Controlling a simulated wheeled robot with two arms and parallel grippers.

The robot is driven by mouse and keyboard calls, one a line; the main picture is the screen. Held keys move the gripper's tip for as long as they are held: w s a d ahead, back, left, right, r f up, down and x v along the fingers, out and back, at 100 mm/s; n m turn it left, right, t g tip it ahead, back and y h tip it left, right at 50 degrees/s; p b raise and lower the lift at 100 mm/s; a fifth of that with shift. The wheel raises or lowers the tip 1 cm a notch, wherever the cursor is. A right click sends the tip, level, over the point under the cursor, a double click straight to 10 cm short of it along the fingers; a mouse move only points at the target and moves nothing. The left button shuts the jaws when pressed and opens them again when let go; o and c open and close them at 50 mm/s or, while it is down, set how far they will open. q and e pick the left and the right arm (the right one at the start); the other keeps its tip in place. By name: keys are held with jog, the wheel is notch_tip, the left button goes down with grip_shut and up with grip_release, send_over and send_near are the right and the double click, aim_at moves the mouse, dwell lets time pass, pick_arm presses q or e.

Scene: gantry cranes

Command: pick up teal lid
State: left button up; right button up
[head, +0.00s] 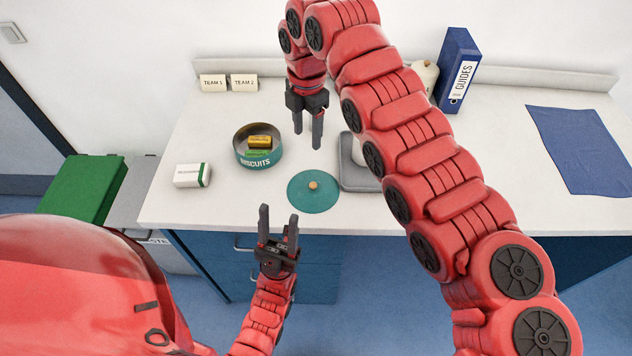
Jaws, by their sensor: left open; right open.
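The teal lid (312,199), round and flat with a small orange-tan knob (313,185) at its centre, lies on the white counter near its front edge. My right gripper (309,142) points down above the counter, beyond the lid in the picture, open and empty. My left gripper (279,217) is open and empty, pointing up the picture, in front of the counter's edge and just left of the lid. Neither gripper appears to touch the lid.
A white box (192,175) sits left of the tin. A grey object (357,175), partly hidden by my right arm, stands right of the lid.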

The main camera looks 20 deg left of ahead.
jog(key=p, duration=0.5)
send_over(313, 184)
jog(key=f, duration=1.1)
jog(key=shift+s+a+f, duration=0.2)
jog(key=shift+a+f, duration=0.15)
jog(key=shift+f+p, duration=0.2)
jog(key=shift+p, duration=0.1)
jog(key=f, duration=0.1)
jog(key=f+p, duration=0.2)
jog(key=shift+w+d+f, duration=0.15)
jog(key=shift+d+f, duration=0.2)
jog(key=shift+f, duration=0.7)
grip_shut()
